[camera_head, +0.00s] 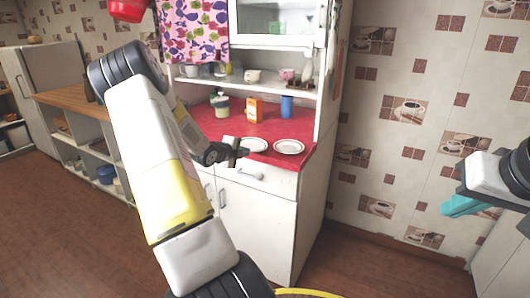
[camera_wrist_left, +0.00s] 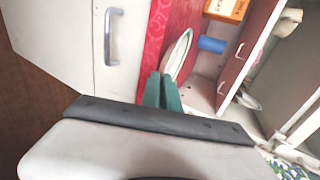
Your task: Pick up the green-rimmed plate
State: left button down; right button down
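The green-rimmed plate (camera_wrist_left: 180,53) shows in the left wrist view, seen nearly edge-on, right at my left fingertips. In the head view it appears to be the left one of two pale plates (camera_head: 255,145) on the red counter. My left gripper (camera_wrist_left: 162,78) has its green fingers close together, with the plate's near rim between the tips. In the head view the left gripper (camera_head: 234,153) is at that plate's left edge. The plate looks flat, at counter level. My right gripper (camera_head: 462,206) is at the right edge, far from the plates; its opening is unclear.
A second plate (camera_head: 289,147) lies just right of the first on the red counter (camera_head: 222,122). An orange box (camera_head: 254,111), a blue cup (camera_head: 287,106) and a jar (camera_head: 221,106) stand behind. A shelf with cups hangs above; a drawer handle (camera_wrist_left: 110,36) is below the counter edge.

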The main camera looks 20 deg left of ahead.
pick_arm(q)
jog(key=s+d+r, duration=0.3)
jog(key=s+d, duration=0.7)
jog(key=d, duration=0.1)
jog(key=shift+s+d+r, duration=0.35)
jog(key=shift+s+d, duration=0.05)
